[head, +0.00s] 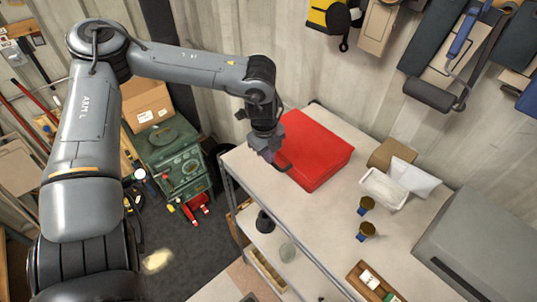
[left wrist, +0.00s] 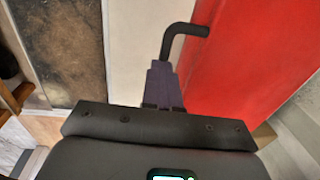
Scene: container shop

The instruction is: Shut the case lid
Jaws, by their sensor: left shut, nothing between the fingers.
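The red case (head: 312,150) lies on the light worktop, its flat red lid facing up. It looks shut or nearly so; I cannot tell whether a gap remains at the edge. A dark handle (head: 285,169) is at its near left side. My left gripper (head: 271,157) is shut and empty, pointing down at the case's left edge beside the handle. In the left wrist view, the shut fingers (left wrist: 163,68) are close to the bent black handle (left wrist: 184,30), with the red case (left wrist: 255,60) to the right. Contact cannot be told. My right gripper is not in view.
Right of the case are a cardboard roll (head: 393,152), a white tray (head: 384,188), two small dark-and-tan items (head: 366,204) and a grey box (head: 480,245). A green machine (head: 175,160) stands on the floor at left.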

